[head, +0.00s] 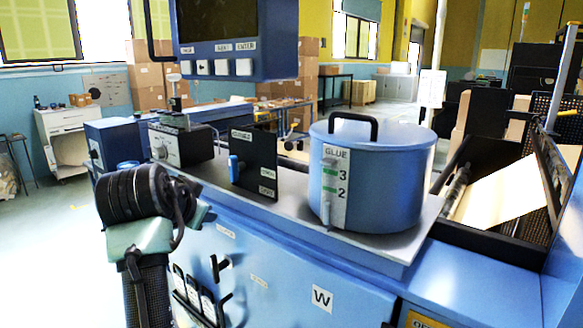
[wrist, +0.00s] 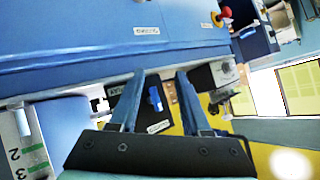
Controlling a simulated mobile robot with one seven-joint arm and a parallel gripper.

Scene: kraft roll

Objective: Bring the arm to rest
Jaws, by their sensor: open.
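My arm (head: 140,220) rises at the left of the head view, in front of the blue machine (head: 280,275). Its dark ribbed part is bent over near the machine's front edge. My gripper's fingers cannot be made out in the head view. In the wrist view my gripper (wrist: 160,74) has its two fingers apart, with nothing held between them. Beyond the fingers the wrist view shows a black panel with a blue lever (wrist: 155,98). I cannot tell how far the fingertips are from the machine.
A blue glue pot (head: 385,185) with a black handle stands on the machine top. The black lever panel (head: 262,158) and a dial box (head: 178,143) stand left of it. A display (head: 222,40) hangs above. The floor at far left (head: 60,230) is clear.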

